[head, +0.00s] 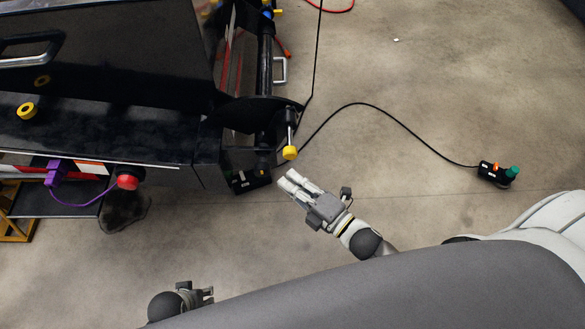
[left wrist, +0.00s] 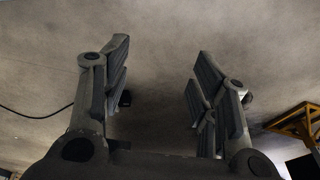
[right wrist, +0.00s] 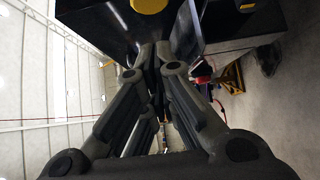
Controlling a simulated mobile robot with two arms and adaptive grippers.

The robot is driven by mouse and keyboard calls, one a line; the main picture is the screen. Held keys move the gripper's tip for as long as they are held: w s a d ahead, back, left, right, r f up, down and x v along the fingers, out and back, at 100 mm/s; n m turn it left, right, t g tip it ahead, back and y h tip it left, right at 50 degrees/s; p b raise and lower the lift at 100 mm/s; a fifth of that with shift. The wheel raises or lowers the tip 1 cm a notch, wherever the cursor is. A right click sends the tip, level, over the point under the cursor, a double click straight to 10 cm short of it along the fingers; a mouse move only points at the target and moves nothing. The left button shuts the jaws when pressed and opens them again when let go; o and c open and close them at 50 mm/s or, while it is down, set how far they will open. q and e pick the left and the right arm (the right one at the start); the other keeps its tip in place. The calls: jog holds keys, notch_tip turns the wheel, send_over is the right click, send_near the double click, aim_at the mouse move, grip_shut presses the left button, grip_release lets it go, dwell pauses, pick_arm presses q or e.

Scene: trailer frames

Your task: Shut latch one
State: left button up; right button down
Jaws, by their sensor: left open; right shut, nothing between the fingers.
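A latch lever with a yellow knob (head: 290,152) sticks out from the black trailer's corner; no label shows whether this is latch one. My right gripper (head: 287,180) is shut and empty, just below the knob in the head view and apart from it. In the right wrist view its closed fingertips (right wrist: 153,48) point toward the dark trailer frame, with a yellow part (right wrist: 149,5) just beyond them at the top edge. My left gripper (head: 209,295) is low, near my body. In the left wrist view its fingers (left wrist: 160,48) are wide apart with only floor between them.
The black trailer (head: 110,130) fills the upper left. It carries a yellow ring (head: 27,110), a red knob (head: 127,182) and a purple part (head: 58,172). Floor at right is mostly clear.

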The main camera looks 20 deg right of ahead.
pick_arm(q)
jog(key=shift+w+r, duration=0.15)
jog(key=shift+r, duration=0.25)
pick_arm(e)
jog(key=w, duration=0.1)
jog(key=w+d, duration=0.1)
jog(key=w, duration=0.1)
jog(key=shift+w+d, duration=0.15)
jog(key=shift+w, duration=0.1)
